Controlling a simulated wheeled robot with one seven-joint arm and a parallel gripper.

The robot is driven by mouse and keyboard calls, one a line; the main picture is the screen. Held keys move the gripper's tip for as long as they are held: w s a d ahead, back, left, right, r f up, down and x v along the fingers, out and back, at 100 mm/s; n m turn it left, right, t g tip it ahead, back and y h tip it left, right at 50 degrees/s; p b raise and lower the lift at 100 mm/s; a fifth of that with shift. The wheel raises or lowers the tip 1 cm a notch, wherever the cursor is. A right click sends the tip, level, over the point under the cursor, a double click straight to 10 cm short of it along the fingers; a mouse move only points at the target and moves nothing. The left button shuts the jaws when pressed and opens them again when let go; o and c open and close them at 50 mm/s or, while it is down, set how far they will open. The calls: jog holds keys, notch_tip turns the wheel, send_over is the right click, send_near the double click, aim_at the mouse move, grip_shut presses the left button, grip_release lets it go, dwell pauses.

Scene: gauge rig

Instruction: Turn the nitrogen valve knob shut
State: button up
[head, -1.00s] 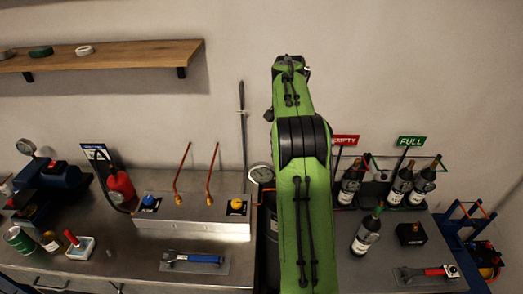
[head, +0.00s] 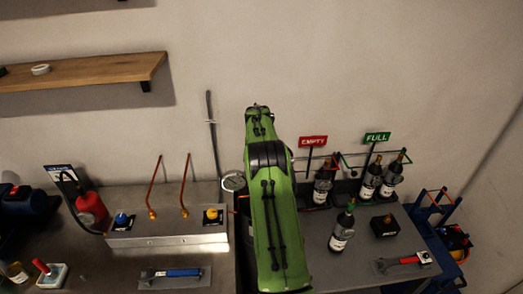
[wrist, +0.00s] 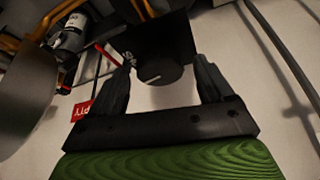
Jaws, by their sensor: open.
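In the wrist view, a dark round knob (wrist: 166,76) with a white line on its face sits on a black plate (wrist: 185,36). The plate bears a small light marking that looks like N2 seen turned, too small to be sure. My gripper (wrist: 162,63) is open, with one finger on each side of the knob. The knob appears between the fingertips; I cannot tell whether either finger touches it. In the head view my green arm covers both the gripper and this knob.
A steel box with a blue knob (head: 121,219) and a yellow knob (head: 212,216) stands left of my arm. A round gauge (head: 234,181) is close by my arm. Bottles (head: 342,230) and red EMPTY (head: 313,141) and green FULL (head: 377,137) signs stand to the right.

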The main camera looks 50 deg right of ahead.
jog(key=c, duration=1)
jog(key=shift+a+r+m+g+p, duration=0.1)
jog(key=shift+m+g+p, duration=0.2)
jog(key=shift+m+p, duration=0.55)
jog(key=shift+c, duration=0.2)
jog(key=shift+w+m+p, duration=0.1)
jog(key=shift+m+p, duration=0.2)
jog(key=shift+m, duration=0.15)
jog(key=shift+f, duration=0.2)
jog(key=shift+h, duration=0.3)
jog(key=o, duration=1)
jog(key=shift+o, duration=0.2)
